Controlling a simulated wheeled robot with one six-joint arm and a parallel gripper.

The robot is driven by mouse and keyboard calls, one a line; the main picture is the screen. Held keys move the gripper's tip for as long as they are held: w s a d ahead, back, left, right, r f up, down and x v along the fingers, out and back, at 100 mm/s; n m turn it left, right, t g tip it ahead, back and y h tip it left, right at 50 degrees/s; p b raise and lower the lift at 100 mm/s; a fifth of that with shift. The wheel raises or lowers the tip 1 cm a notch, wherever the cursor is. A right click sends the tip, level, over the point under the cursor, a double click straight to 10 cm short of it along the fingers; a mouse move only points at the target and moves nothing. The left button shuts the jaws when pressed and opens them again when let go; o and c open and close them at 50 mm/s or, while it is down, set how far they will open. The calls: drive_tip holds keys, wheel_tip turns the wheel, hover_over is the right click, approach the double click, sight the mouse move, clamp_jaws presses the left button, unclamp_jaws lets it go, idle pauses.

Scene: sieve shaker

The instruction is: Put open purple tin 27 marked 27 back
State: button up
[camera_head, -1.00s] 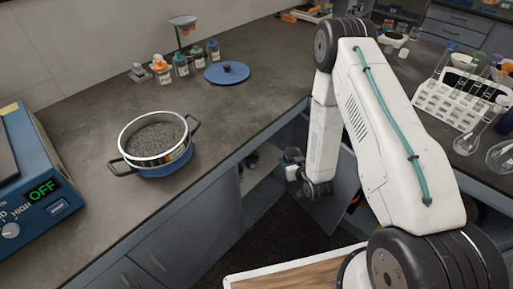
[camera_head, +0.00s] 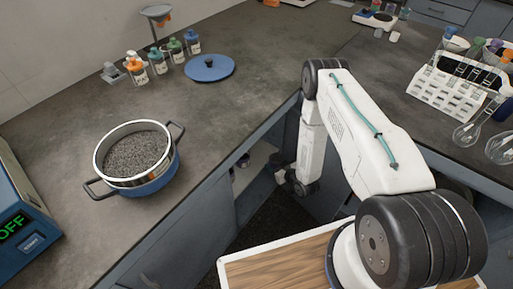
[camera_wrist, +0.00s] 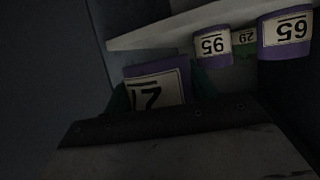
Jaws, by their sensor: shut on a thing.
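The purple tin 27 (camera_wrist: 158,88) shows in the wrist view with a pale label, upside down in the picture. My gripper (camera_head: 285,178) is shut on it; dark green finger parts show at its sides. In the head view my gripper is low, at the open cupboard (camera_head: 258,160) under the counter. The tin cannot be made out clearly there. In the wrist view, a pale shelf (camera_wrist: 150,35) lies beyond the held tin, apart from it in the picture. Whether the tin is open is hidden.
Two other purple tins, one in the middle (camera_wrist: 212,46) and one at the right (camera_wrist: 285,35), stand on the shelf with a green tin (camera_wrist: 244,38) between them. A pot of grey grains (camera_head: 138,160), bottles (camera_head: 157,62) and a blue lid (camera_head: 209,68) are on the counter.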

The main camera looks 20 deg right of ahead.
hover_over(256, 148)
drive_tip(key=s, duration=0.1)
drive_tip(key=shift+s+d, duration=0.1)
drive_tip(key=shift+w+a, duration=0.2)
drive_tip(key=shift+w, duration=0.35)
drive_tip(key=shift+f, duration=1.55)
drive_tip(key=o, duration=1.1)
drive_tip(key=shift+f, duration=0.15)
drive_tip(key=shift+c, duration=0.2)
drive_tip(key=shift+v, duration=3.9)
drive_tip(key=shift+s+a+f, duration=0.1)
drive_tip(key=shift+f, duration=0.05)
